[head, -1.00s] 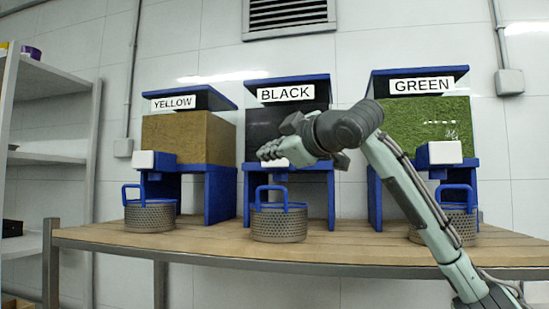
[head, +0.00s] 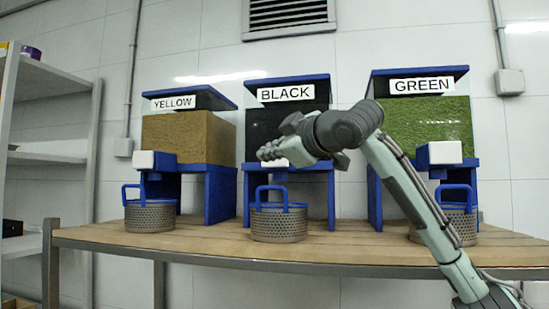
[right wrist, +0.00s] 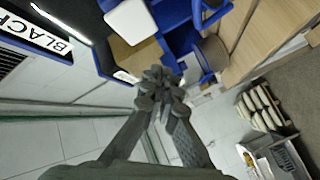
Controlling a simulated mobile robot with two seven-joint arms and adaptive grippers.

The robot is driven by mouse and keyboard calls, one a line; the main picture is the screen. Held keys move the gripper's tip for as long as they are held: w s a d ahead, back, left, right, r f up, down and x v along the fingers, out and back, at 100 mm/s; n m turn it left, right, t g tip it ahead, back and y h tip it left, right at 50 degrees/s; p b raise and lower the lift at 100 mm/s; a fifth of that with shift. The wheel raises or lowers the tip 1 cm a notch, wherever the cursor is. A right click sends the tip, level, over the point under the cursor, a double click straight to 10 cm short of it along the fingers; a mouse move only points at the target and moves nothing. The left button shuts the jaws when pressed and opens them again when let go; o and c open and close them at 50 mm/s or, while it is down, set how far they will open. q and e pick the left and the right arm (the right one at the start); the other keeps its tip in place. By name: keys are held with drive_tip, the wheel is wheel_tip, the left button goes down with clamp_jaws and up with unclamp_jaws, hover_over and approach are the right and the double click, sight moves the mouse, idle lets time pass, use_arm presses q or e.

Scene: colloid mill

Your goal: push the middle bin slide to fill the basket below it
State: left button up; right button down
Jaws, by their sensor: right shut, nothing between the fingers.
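The middle bin (head: 262,122), labelled BLACK, has dark contents and a blue frame. Its white slide (head: 278,163) is mostly hidden behind my right gripper (head: 268,152). The metal mesh basket (head: 279,224) with a blue handle stands on the table below it; its inside cannot be seen. My right gripper is shut and empty, at the slide's height and in front of it in the picture; contact cannot be told. In the right wrist view the shut fingers (right wrist: 160,82) show near a white block (right wrist: 130,22). My left gripper is not in view.
The YELLOW bin (head: 188,137) stands left and the GREEN bin (head: 428,130) right, each with a basket below; my right arm partly covers the green side. The wooden table (head: 345,250) is clear in front. A shelf (head: 50,75) stands at the left.

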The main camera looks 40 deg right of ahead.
drive_tip(key=shift+a, duration=0.1)
idle(0.5)
use_arm(q)
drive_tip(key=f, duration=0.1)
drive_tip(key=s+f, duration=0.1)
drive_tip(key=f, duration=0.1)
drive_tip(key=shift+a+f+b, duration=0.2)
drive_tip(key=shift+b, duration=0.2)
use_arm(e)
drive_tip(key=a+m+t, duration=0.1)
drive_tip(key=m, duration=0.6)
drive_tip(key=s+a+m+t, duration=0.1)
drive_tip(key=m, duration=0.6)
drive_tip(key=s+m+t, duration=0.1)
drive_tip(key=m, duration=0.6)
drive_tip(key=shift+s+a+f+m+h, duration=0.2)
drive_tip(key=shift+s+a+m+h, duration=0.1)
drive_tip(key=shift+a+m, duration=0.1)
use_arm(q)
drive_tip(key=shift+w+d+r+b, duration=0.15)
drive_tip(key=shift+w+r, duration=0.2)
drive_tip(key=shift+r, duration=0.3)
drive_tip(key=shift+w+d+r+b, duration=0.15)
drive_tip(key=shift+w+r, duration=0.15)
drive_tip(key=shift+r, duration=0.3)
use_arm(e)
drive_tip(key=w+d, duration=0.5)
drive_tip(key=d, duration=0.1)
drive_tip(key=shift+w+d, duration=0.35)
drive_tip(key=shift+w, duration=0.05)
